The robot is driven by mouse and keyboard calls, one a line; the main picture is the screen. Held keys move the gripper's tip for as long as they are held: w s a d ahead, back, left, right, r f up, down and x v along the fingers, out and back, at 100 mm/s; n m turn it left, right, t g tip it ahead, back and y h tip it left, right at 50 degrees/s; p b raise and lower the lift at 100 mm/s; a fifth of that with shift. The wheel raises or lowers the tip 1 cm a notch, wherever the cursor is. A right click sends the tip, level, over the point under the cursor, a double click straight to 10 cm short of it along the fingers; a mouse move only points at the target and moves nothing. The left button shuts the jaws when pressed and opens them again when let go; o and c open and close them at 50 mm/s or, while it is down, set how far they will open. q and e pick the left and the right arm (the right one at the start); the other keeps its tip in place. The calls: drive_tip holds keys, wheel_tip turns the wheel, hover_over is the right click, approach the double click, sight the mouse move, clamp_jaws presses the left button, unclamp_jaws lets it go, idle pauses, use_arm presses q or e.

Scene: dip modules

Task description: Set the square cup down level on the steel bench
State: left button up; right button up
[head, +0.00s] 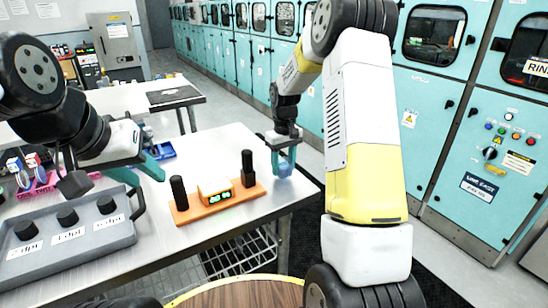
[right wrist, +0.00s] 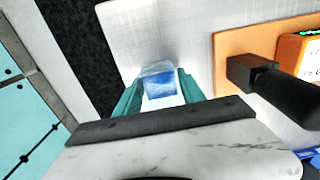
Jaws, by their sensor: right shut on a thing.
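The square cup (head: 283,170) is small, clear and blue. It shows in the right wrist view (right wrist: 160,84) between two teal fingers. My right gripper (head: 284,163) is shut on it, low over the right end of the steel bench (head: 232,150). I cannot tell whether the cup's base touches the bench; no clear tilt shows. My left gripper (head: 140,172) is at the left, above the bench behind the grey tray, with its teal fingers apart and nothing seen between them.
An orange board (head: 190,213) with two black posts and a green-digit timer (head: 215,193) stands just left of the cup. A grey tray (head: 95,240) with black knobs is at front left. A blue item (head: 163,150) lies behind. The bench's right edge is close to the cup.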

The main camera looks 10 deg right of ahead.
drive_tip(key=shift+f, duration=0.55)
drive_tip(key=o, duration=1.4)
wheel_tip(320, 180, up, 8)
drive_tip(key=shift+f, duration=0.15)
